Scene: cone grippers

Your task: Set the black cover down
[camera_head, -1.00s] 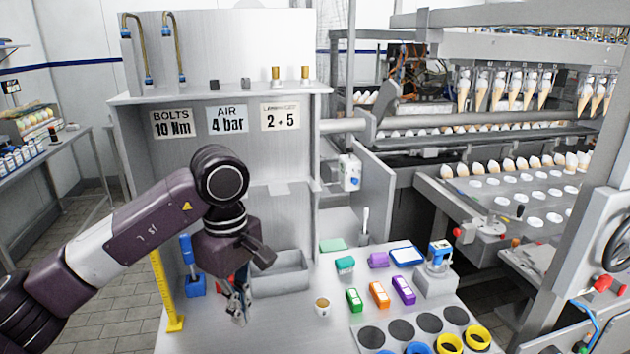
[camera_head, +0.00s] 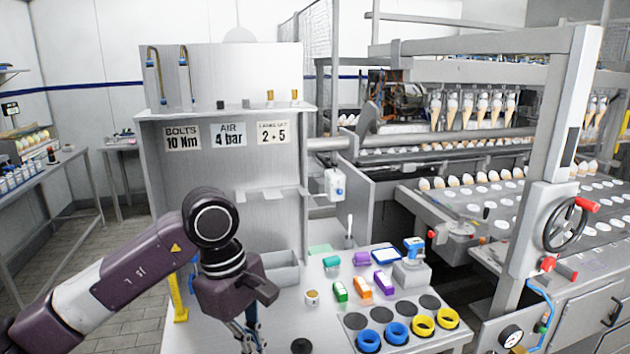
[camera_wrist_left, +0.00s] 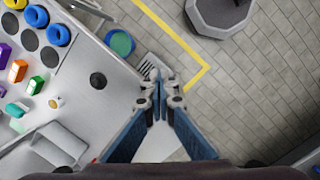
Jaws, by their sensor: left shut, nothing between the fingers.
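A small round black cover (camera_head: 301,346) lies on the light bench top at the bottom of the head view. It also shows in the left wrist view (camera_wrist_left: 98,79), on the bench near its edge. My left gripper (camera_wrist_left: 155,78) is shut and empty, its fingertips close together. In the wrist view they are to the right of the cover and apart from it, over the bench edge. In the head view my left gripper (camera_head: 250,345) hangs left of the cover, its fingertips partly cut off by the lower edge. My right gripper is not in view.
A board (camera_head: 350,321) with dark discs and blue and yellow rings lies to the right. Coloured blocks, a small cup (camera_head: 312,297) and a grey bin (camera_head: 287,275) stand behind. A green-topped round container (camera_wrist_left: 120,42) is beyond the bench edge, by yellow floor tape.

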